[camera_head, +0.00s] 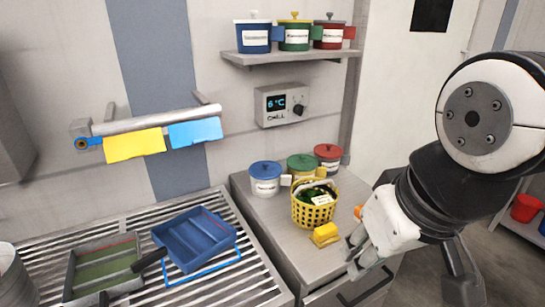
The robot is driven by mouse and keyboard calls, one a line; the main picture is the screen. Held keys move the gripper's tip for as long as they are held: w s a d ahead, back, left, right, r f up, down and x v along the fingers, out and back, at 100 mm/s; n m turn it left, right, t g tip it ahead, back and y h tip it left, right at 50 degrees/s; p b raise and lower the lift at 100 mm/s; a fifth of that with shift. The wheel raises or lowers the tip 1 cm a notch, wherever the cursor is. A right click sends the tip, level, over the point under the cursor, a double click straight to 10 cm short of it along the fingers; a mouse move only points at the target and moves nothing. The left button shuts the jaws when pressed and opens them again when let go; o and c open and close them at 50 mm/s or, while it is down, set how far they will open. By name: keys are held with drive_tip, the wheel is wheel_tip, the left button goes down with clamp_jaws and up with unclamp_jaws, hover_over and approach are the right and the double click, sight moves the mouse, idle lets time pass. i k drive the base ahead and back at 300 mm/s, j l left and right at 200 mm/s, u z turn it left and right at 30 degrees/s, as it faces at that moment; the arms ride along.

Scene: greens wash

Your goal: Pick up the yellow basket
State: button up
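The yellow basket (314,214) stands upright on the grey counter at the centre right. It is perforated, holds dark leafy greens and has a white label at its rim. A pale handle arcs over its top. My gripper (354,254) is to the right of and nearer than the basket, apart from it, just above the counter's front right part. Its fingers look spread, with nothing visible between them. Part of the gripper is hidden by its own white housing.
A slatted rack (252,283) with blue (195,240) and green (103,266) trays is left. A shelf (285,57) hangs above.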

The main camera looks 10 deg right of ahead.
sight(311, 209)
drive_tip(key=z, duration=0.25)
drive_tip(key=i+l, duration=0.1)
drive_tip(key=l, duration=0.25)
drive_tip(key=i+l+u, duration=0.1)
drive_tip(key=l, duration=0.3)
drive_tip(key=i+l, duration=0.1)
drive_tip(key=l, duration=0.25)
drive_tip(key=i+l+u, duration=0.1)
drive_tip(key=l, duration=0.25)
